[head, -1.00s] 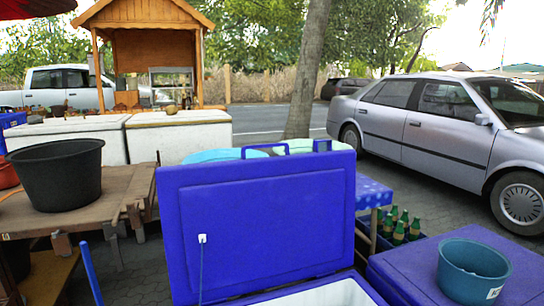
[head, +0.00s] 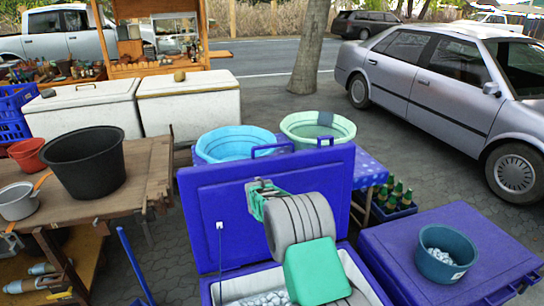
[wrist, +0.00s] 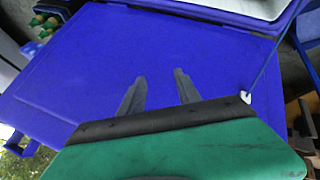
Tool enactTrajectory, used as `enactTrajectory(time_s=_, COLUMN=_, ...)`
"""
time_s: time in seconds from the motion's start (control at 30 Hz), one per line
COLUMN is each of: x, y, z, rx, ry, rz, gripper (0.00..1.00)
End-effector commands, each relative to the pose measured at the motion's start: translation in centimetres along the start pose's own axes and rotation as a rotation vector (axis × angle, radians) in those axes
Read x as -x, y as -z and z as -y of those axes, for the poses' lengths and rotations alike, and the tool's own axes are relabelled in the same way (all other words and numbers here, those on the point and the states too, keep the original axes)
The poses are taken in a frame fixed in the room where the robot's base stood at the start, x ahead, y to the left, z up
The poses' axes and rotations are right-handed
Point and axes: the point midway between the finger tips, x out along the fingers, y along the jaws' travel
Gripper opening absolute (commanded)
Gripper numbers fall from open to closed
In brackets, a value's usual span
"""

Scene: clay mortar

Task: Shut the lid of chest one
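A blue chest (head: 209,290) stands open at the bottom centre of the head view, with a white inside holding pale lumps that look like ice. Its blue lid (head: 200,215) stands up at the back, with handles on its top edge. My gripper (head: 262,183) is in front of the lid's upper middle, and my arm covers part of the lid and chest. In the wrist view my gripper (wrist: 160,76) has its two fingers apart with nothing between them. The lid's blue face (wrist: 75,75) fills the space beyond; contact cannot be told.
A shut blue chest (head: 400,260) with a teal basin (head: 446,262) stands at right. A wooden table (head: 140,175) with a black tub (head: 84,165) is at left. Two basins and a bottle crate (head: 394,212) are behind the lid. A cord hangs down the lid's left side.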

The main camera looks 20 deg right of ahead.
Motion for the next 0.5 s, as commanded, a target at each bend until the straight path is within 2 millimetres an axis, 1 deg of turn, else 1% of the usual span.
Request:
enactTrajectory(time_s=0.03, x=1.7, y=4.6, z=-3.6, rx=0.068, ry=-0.089, rz=-0.108, gripper=0.39)
enactTrajectory(time_s=0.07, x=2.9, y=7.1, z=-5.7, rx=0.122, ry=-0.149, rz=-0.165, gripper=0.39)
enactTrajectory(time_s=0.1, x=4.7, y=10.2, z=-8.5, rx=0.207, ry=-0.242, rz=-0.234, gripper=0.39)
enactTrajectory(time_s=0.13, x=6.3, y=12.3, z=-10.6, rx=0.284, ry=-0.322, rz=-0.278, gripper=0.39)
enactTrajectory(time_s=0.17, x=7.5, y=13.8, z=-12.1, rx=0.368, ry=-0.397, rz=-0.304, gripper=0.39)
enactTrajectory(time_s=0.2, x=8.3, y=14.6, z=-13.3, rx=0.480, ry=-0.475, rz=-0.311, gripper=0.39)
enactTrajectory(time_s=0.3, x=9.7, y=16.0, z=-14.6, rx=0.712, ry=-0.607, rz=-0.298, gripper=0.39)
enactTrajectory(time_s=0.4, x=10.1, y=16.4, z=-14.9, rx=0.843, ry=-0.652, rz=-0.271, gripper=0.39)
enactTrajectory(time_s=0.5, x=9.9, y=16.6, z=-15.0, rx=0.883, ry=-0.657, rz=-0.257, gripper=0.39)
